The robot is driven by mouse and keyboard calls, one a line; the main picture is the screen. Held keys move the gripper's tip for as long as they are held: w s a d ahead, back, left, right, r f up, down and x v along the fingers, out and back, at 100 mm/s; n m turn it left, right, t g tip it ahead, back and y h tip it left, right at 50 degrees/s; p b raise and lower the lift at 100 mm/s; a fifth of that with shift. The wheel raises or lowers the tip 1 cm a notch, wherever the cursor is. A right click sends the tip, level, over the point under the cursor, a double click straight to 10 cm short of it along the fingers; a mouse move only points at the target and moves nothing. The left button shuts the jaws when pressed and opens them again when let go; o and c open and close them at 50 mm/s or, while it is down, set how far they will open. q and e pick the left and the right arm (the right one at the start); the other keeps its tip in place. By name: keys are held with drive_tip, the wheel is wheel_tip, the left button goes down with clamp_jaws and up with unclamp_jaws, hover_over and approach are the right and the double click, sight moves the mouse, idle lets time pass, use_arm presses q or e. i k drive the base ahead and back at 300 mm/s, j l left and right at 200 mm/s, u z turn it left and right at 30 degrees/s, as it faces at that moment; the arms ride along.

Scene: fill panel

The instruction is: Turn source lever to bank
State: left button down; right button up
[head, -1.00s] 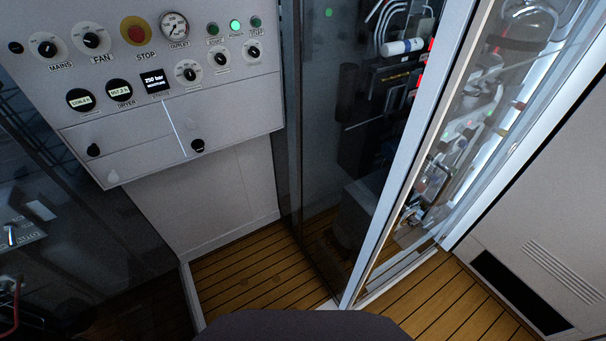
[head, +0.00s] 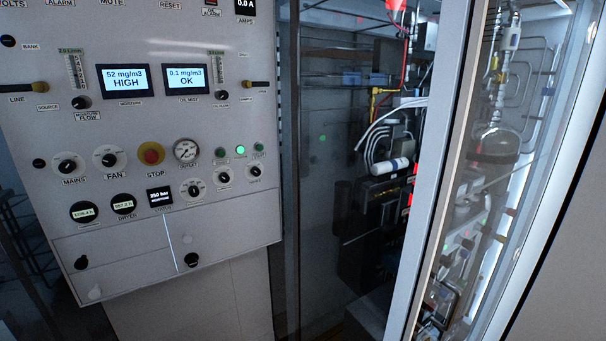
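The source lever (head: 24,88) is at the left edge of the white panel (head: 130,235) in the head view. A second, similar small lever (head: 256,84) is at the panel's right side. Neither of my grippers is in view.
The panel carries two lit displays, one reading 52 mg/m3 HIGH (head: 125,80) and one reading 0.1 mg/m3 OK (head: 185,79). A red STOP button (head: 151,153) is below. A glass-fronted cabinet with a pale frame (head: 436,150) stands to the right.

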sight(35, 86)
drive_tip(key=u, duration=1.5)
